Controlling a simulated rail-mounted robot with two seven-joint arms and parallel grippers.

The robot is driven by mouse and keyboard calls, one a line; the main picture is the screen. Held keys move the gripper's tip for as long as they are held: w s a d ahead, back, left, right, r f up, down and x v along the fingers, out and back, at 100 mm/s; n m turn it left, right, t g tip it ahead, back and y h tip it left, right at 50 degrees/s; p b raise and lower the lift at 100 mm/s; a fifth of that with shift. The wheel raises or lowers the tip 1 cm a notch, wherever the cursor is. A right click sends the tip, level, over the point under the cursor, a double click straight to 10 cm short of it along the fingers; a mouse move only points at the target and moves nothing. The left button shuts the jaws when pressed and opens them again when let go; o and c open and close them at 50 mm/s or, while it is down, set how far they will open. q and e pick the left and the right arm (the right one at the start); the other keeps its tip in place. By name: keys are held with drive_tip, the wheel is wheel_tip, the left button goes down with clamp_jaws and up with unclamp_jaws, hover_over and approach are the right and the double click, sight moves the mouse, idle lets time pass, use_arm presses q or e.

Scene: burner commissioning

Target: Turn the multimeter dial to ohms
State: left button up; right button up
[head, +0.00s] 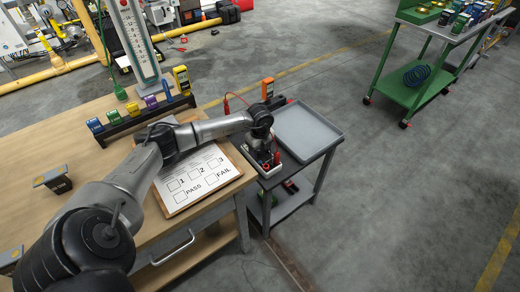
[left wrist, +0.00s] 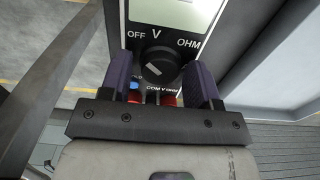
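The multimeter (left wrist: 170,12) fills the top of the left wrist view, with its screen at the upper edge and the labels OFF, V and OHM below it. Its dark round dial (left wrist: 158,62) sits below the V and carries a pale mark; I cannot tell exactly which label it points at. Coloured jacks show under the dial, partly hidden. My left gripper (left wrist: 161,80) is open, one finger on each side of the dial, with a gap visible between them. In the head view my left gripper (head: 265,152) is over the multimeter and hides most of it. My right gripper is not in view.
A grey tray (head: 325,136) lies on the small cart to the right of the multimeter. A clipboard (head: 206,187) with PASS and FAIL boxes lies on the wooden bench under my left arm. A rack of coloured items (head: 118,127) stands behind it. A green cart (head: 412,92) stands far right.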

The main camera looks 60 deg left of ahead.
use_arm(q)
drive_tip(key=c, duration=0.7)
drive_tip(key=shift+o, duration=0.2)
drive_tip(key=shift+r+m+p, duration=0.15)
drive_tip(key=shift+m+p, duration=0.5)
drive_tip(key=shift+m, duration=0.25)
drive_tip(key=m+p, duration=0.1)
drive_tip(key=m, duration=0.2)
drive_tip(key=shift+p, duration=0.4)
drive_tip(key=m+p, duration=0.1)
drive_tip(key=m, duration=0.4)
drive_tip(key=shift+m+p, duration=0.35)
drive_tip(key=shift+m, duration=0.05)
drive_tip(key=m, duration=0.3)
drive_tip(key=shift+m+p, duration=0.4)
drive_tip(key=shift+m, duration=0.6)
